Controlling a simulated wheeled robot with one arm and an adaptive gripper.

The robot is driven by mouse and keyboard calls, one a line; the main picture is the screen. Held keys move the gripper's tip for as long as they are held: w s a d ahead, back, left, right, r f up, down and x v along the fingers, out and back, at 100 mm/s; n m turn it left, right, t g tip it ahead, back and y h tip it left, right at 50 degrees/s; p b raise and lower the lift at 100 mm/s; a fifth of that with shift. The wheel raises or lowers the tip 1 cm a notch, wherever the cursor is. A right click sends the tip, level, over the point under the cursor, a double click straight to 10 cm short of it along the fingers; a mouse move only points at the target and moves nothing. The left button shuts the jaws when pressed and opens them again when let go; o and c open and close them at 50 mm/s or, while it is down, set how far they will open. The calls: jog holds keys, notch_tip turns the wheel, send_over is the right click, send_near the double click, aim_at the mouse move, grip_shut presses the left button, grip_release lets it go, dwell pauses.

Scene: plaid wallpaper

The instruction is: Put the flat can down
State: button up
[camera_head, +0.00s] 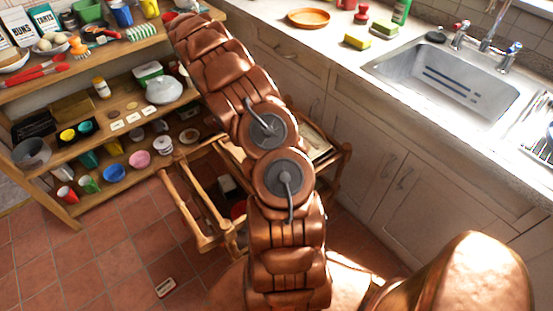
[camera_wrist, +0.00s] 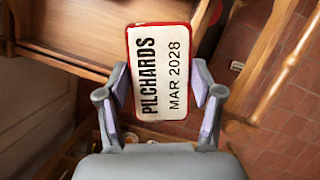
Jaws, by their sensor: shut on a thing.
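The flat can (camera_wrist: 160,68) is a rounded oblong with a red rim and a white face reading "PILCHARDS" and "MAR 2028". In the wrist view my gripper (camera_wrist: 162,88) is shut on the can's sides, one grey finger with a lilac pad at each side. The can is held label toward the camera, above or beside wooden furniture; its height above it I cannot tell. In the head view my copper arm covers the middle, and neither the gripper nor the can is discernible there.
A wooden trolley (camera_head: 201,241) with rails stands partly behind my arm. Crowded shelves (camera_head: 111,126) are at the left, a counter with a sink (camera_head: 440,85) at the right. A small labelled item (camera_head: 165,287) lies on the tiled floor, otherwise clear at lower left.

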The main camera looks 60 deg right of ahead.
jog(key=shift+s+d+f, duration=0.35)
jog(key=shift+d+f, duration=0.25)
jog(key=shift+f, duration=1.5)
jog(key=shift+s+d+f, duration=0.4)
jog(key=shift+d+f, duration=0.2)
jog(key=shift+f, duration=1.55)
jog(key=shift+s+d+f, duration=0.35)
jog(key=shift+d+f, duration=0.25)
jog(key=shift+f, duration=1.5)
jog(key=shift+f, duration=0.15)
jog(key=o, duration=1.2)
jog(key=shift+o, duration=0.2)
